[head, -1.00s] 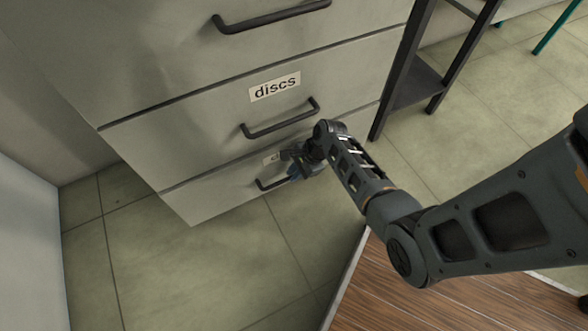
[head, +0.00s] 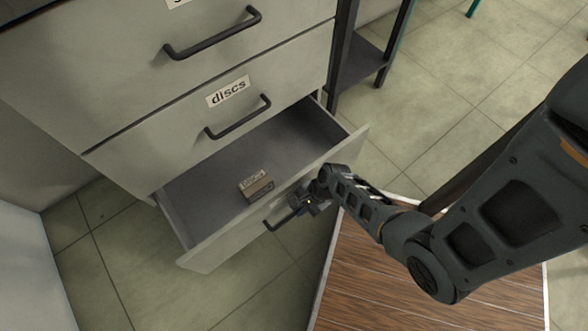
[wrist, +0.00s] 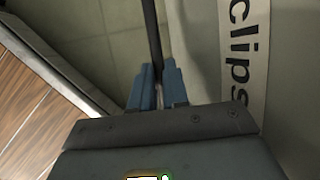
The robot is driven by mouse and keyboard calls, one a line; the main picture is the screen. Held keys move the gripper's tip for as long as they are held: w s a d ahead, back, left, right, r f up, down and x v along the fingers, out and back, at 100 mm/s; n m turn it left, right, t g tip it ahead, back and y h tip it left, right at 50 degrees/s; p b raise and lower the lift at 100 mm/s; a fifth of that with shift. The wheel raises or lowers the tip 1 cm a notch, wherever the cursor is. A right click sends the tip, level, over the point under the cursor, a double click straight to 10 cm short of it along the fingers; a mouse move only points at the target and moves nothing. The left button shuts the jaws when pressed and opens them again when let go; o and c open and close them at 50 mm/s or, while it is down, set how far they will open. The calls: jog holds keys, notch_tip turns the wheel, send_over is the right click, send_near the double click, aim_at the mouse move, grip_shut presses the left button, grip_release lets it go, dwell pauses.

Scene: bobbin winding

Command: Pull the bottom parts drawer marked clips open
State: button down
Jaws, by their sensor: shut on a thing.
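The bottom parts drawer (head: 205,257) stands well out from the cabinet, and its grey inside shows. A small box (head: 257,186) lies in it near the front. The drawer's dark bar handle (head: 272,226) is on its front, partly hidden by my gripper. My gripper (head: 296,209) is shut on the handle. In the wrist view the blue fingertips (wrist: 157,88) close around the dark handle bar (wrist: 151,35). The clips label (wrist: 240,50) on the drawer front is beside them; in the head view my gripper mostly covers it.
The closed drawer marked discs (head: 180,145) is directly above, with another closed drawer (head: 130,70) over it. A wooden surface (head: 400,280) lies below my arm at the lower right. A dark-framed stand (head: 360,65) is right of the cabinet. Tiled floor (head: 130,280) is clear at left.

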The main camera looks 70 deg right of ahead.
jog(key=shift+s+a, duration=0.6)
jog(key=shift+s, duration=0.25)
jog(key=c, duration=1.1)
grip_release()
jog(key=p+v, duration=0.3)
jog(key=v, duration=0.4)
jog(key=shift+s+d+r+p, duration=0.1)
jog(key=shift+d+r+p, duration=0.05)
jog(key=shift+r+p, duration=0.2)
